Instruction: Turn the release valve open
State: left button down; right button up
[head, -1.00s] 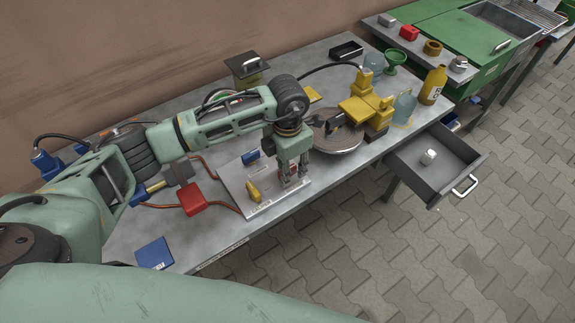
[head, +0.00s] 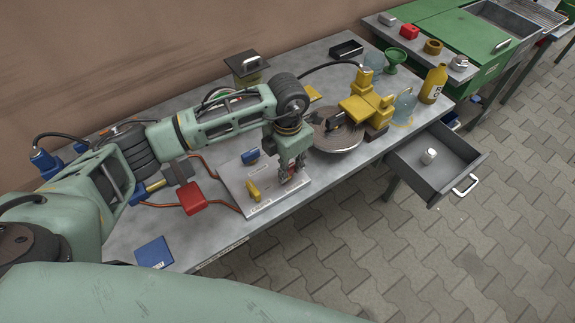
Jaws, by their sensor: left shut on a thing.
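A pale valve panel (head: 262,203) lies on the grey workbench. It carries a blue handle (head: 250,156), a yellow handle (head: 254,190) and a red handle (head: 292,169). My left gripper (head: 290,175) points down over the panel's right part and is shut on the red handle, whose lower part is mostly hidden by the fingers. I cannot read the label on the panel to tell which handle is the release valve. My right gripper is not in view.
A red box (head: 193,205) with copper pipes lies left of the panel. A round metal plate (head: 338,140) and a yellow device (head: 362,108) stand to the right. An open drawer (head: 435,165) juts from the bench front. The bench's front left holds a blue box (head: 154,253).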

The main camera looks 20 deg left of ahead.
pick_arm(q)
jog(key=n+b, duration=0.1)
jog(key=n, duration=0.3)
jog(key=shift+n, duration=0.4)
jog(key=n, duration=0.5)
jog(key=shift+b, duration=0.35)
jog(key=n, duration=0.4)
jog(key=shift+r+n, duration=0.1)
jog(key=shift+n, duration=1.6)
jog(key=shift+w, duration=0.1)
jog(key=c, duration=1.7)
grip_release()
